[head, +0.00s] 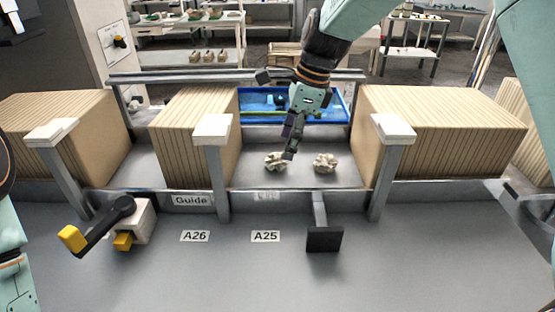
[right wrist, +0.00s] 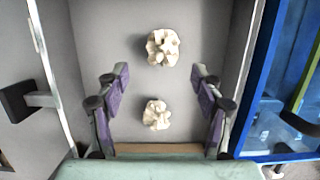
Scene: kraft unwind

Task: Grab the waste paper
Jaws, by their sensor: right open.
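Two pale crumpled wads of waste paper lie on the grey bed between the kraft blocks: a left wad (head: 275,161) and a right wad (head: 325,163). My right gripper (head: 289,153) points down beside and above the left wad, overlapping its right edge in the head view. In the right wrist view my right gripper (right wrist: 160,85) has its fingers wide apart and nothing held. One wad (right wrist: 162,47) lies ahead of the fingertips and the other (right wrist: 156,115) shows between the fingers, lower down on the bed. My left gripper is out of view.
Ribbed kraft blocks (head: 195,135) and (head: 440,130) flank the wads. Grey posts with white caps (head: 212,128) stand in front. A blue tray (head: 335,106) is behind. A black paddle (head: 324,239) and a yellow-handled lever (head: 100,225) stand at the front.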

